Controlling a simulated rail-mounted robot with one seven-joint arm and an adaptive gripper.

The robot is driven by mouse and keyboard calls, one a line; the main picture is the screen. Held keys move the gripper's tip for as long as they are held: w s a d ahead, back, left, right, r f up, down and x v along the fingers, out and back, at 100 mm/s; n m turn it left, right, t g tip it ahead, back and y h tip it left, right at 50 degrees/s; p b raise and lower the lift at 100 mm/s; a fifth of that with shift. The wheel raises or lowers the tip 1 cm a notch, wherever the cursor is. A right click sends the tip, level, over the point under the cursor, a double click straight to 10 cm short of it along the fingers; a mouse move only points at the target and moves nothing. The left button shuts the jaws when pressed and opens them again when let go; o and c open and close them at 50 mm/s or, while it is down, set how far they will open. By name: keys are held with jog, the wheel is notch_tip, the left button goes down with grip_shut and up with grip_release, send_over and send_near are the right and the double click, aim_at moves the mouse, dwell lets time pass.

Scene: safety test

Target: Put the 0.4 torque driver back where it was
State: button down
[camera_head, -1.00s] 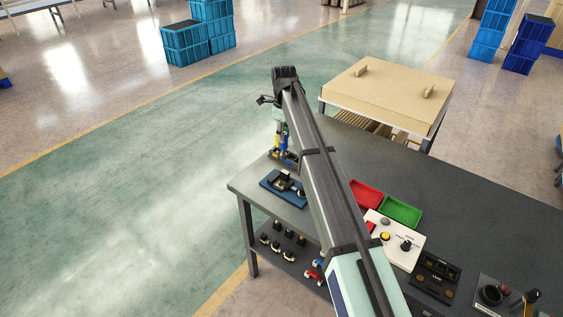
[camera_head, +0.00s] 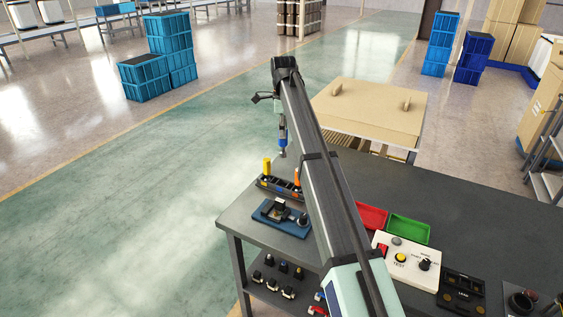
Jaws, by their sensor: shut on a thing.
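A driver with a blue grip (camera_head: 283,138) hangs upright, tip down, above the tool rack, apart from it. My gripper (camera_head: 281,117) is shut on its upper end; the fingers are small and partly hidden by my arm. The dark rack (camera_head: 279,186) stands at the table's far left corner. A yellow driver (camera_head: 267,166) and an orange driver (camera_head: 297,177) stand in it. My arm hides part of the rack's right side. No torque marking is readable on any driver.
A blue fixture (camera_head: 272,217) sits in front of the rack. Red (camera_head: 371,215) and green (camera_head: 408,230) trays and a white test panel (camera_head: 399,263) lie right of my arm. A cardboard box (camera_head: 370,115) stands behind the table. The table's back right is clear.

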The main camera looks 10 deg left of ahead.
notch_tip(320, 180, down, 13)
jog(key=p, duration=0.2)
dwell(0.3)
jog(key=shift+a+f, duration=0.1)
jog(key=shift+f, duration=0.15)
jog(key=shift+f, duration=0.3)
jog(key=c, duration=0.8)
grip_release()
jog(key=shift+c, duration=0.2)
jog(key=shift+r, duration=0.1)
notch_tip(320, 180, up, 13)
jog(key=shift+r+b, duration=0.1)
jog(key=shift+b, duration=0.95)
